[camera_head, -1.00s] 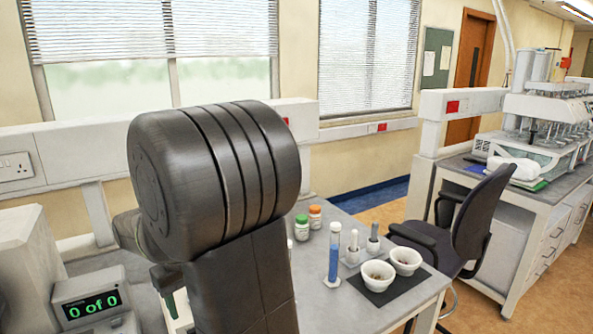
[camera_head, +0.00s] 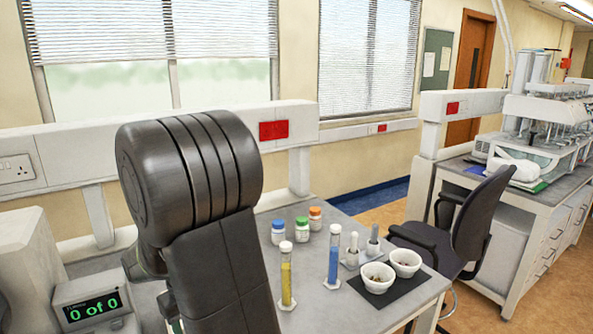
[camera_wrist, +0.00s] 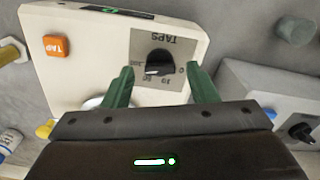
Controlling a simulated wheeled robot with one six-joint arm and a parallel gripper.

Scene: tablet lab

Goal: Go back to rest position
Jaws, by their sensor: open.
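My gripper (camera_wrist: 160,88) shows in the wrist view with its two green fingers spread apart and nothing between them. Below and beyond the fingers is a cream-coloured device with a TAPS dial (camera_wrist: 158,64) and an orange TAP button (camera_wrist: 57,46). I cannot tell how far the fingertips are from the panel. In the head view my arm rises over the left part of the bench and hides the gripper.
On the bench stand a yellow cylinder (camera_head: 286,277), a blue cylinder (camera_head: 333,258), capped bottles (camera_head: 302,229) and two white bowls (camera_head: 405,262) on a dark mat (camera_head: 402,291). A "0 of 0" display (camera_head: 94,308) stands left. A chair (camera_head: 470,225) is at the right.

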